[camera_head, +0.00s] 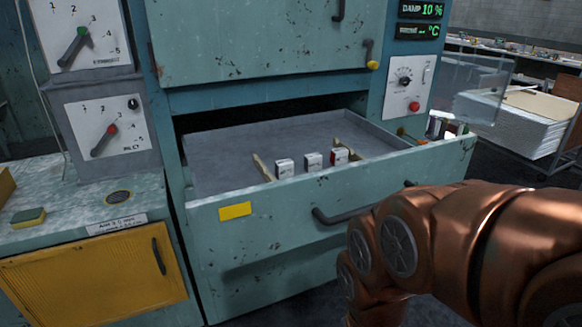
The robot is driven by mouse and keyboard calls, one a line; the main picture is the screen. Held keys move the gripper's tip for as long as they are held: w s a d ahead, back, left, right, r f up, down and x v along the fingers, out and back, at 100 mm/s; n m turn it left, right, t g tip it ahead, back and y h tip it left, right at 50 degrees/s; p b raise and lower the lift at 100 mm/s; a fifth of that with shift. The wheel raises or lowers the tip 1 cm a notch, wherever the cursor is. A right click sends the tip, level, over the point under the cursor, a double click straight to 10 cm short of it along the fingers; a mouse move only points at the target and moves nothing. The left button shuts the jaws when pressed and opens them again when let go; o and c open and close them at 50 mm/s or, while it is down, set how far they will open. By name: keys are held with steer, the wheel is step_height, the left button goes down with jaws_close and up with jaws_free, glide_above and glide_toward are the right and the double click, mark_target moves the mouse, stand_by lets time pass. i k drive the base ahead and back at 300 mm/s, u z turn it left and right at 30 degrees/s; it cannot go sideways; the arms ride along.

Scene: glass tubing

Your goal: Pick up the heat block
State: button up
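Three small blocks stand in a row near the front of an open drawer (225,150). They are a left white block (284,168), a middle white block (313,161) and a right block (339,157) with a red side. Each has a small dark marking, too small to read, so I cannot tell which one is the heat block. My copper-coloured arm enters at the lower right, in front of the cabinet. My gripper is not in view.
The drawer's dark handle (345,216) and yellow label (235,211) are on its front. Thin yellowish dividers flank the blocks. A closed upper door (255,40) hangs above. A yellow cabinet door (90,290) and a counter with a sponge (28,217) are left.

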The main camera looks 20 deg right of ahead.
mark_target(340, 156)
steer(key=u, duration=2.85)
steer(key=k, duration=0.85)
steer(key=z, duration=1.9)
